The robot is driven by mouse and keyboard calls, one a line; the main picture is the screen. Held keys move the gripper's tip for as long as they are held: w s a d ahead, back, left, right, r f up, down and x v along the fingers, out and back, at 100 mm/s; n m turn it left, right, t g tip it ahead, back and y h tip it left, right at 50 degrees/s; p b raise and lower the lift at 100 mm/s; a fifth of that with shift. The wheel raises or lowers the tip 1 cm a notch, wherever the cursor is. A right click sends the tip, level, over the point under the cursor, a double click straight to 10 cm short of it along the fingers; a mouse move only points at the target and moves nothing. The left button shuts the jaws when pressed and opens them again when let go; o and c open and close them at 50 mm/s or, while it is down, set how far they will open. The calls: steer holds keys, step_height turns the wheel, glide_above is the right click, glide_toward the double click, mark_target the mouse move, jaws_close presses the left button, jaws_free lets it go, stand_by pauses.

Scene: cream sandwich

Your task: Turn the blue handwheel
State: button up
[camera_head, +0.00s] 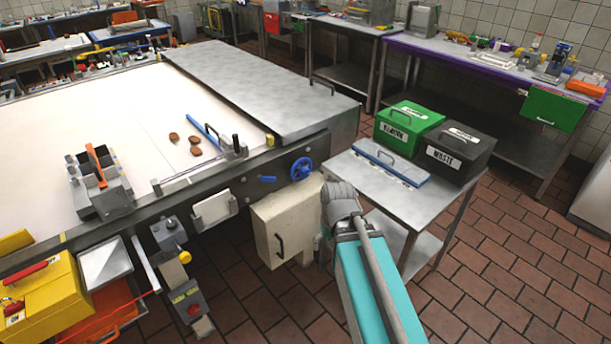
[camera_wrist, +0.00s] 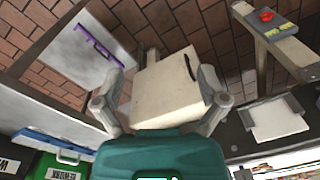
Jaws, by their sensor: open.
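The blue handwheel (camera_head: 301,168) is mounted on the side of the steel machine, below the edge of its grey cover, in the head view. I cannot make it out in the wrist view. My gripper (camera_wrist: 160,92) is open in the wrist view, its two fingers spread wide with nothing held between them. The cream box (camera_wrist: 165,88) shows beyond and between the fingers. In the head view my arm rises from the bottom to the right of the handwheel, and my gripper is mostly hidden behind it.
The cream box (camera_head: 285,222) with a dark handle sits below the handwheel. A blue lever (camera_head: 268,179) lies left of the wheel.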

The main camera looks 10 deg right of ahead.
steer(key=w+a+f+n+t+y+b, duration=0.2)
steer(key=w+a+f+y+b, duration=0.15)
steer(key=w+f+b, duration=0.35)
steer(key=n+t+y+b, duration=0.1)
steer(key=t+y+b, duration=0.4)
steer(key=t+b, duration=1.2)
glide_toward(307, 174)
step_height(307, 174, up, 3)
steer(key=s+d+g+b, duration=0.3)
steer(key=g+b, duration=0.1)
steer(key=shift+w+a+f, duration=0.1)
steer(key=shift+a+f, duration=0.05)
steer(key=shift+w, duration=0.1)
steer(key=x, duration=1.3)
steer(key=shift+w+a, duration=0.2)
steer(key=shift+w, duration=0.1)
